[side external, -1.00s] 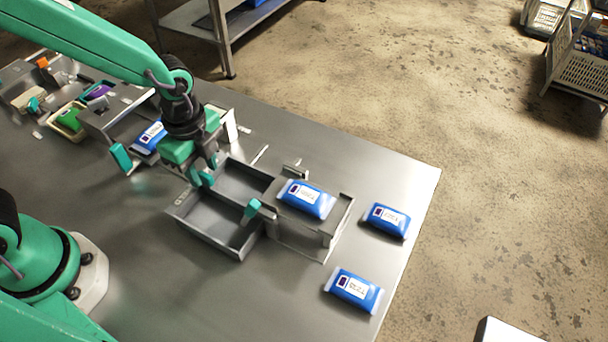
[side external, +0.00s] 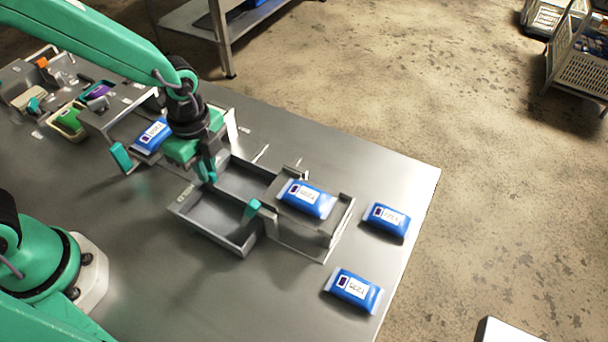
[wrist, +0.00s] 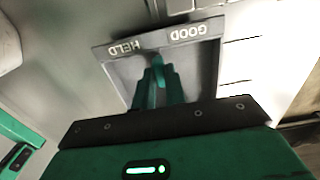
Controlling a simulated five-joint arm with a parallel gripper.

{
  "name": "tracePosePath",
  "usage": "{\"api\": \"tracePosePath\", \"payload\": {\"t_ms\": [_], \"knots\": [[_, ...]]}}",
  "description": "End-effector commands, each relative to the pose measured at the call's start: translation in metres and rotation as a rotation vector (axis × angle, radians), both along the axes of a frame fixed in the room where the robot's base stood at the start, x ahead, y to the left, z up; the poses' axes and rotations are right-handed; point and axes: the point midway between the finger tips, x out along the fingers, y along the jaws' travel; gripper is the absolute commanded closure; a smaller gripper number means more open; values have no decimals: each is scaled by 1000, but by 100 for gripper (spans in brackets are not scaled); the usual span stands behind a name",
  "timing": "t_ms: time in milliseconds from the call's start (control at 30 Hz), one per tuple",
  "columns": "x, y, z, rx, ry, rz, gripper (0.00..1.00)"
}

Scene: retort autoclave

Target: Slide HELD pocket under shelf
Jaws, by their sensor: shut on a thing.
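The grey two-compartment tray (side external: 206,236) lies on the steel table, left of the shelf. In the wrist view the tray rim (wrist: 126,47) carries the words HELD and GOOD, upside down. The shelf (side external: 334,217) is a raised grey plate with a blue pouch (side external: 306,198) on top. My gripper (side external: 207,176) is at the tray's left end, shut on a teal tab there; it also shows in the wrist view (wrist: 158,82). The fingers hide most of that tab. Another teal tab (side external: 252,209) stands at the tray's right end, beside the shelf.
Two blue pouches (side external: 386,221) (side external: 353,289) lie right of the shelf near the table edge. Another blue pouch (side external: 154,136) lies in a holder behind my gripper. Bins with coloured items (side external: 68,119) stand at far left. The front table is clear.

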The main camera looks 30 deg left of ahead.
Motion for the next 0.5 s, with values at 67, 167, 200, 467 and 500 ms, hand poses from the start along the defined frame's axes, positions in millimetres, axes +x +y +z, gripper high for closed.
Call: {"api": "tracePosePath", "payload": {"t_ms": [67,167,200,467,500], "knots": [[12,-1,0,-1,-2,2,100],[28,0,1,-2,-4,2,100],[34,0,1,-2,-4,3,100],[71,-1,1,-2,-6,2,100],[75,-1,1,-3,-7,2,100]]}}
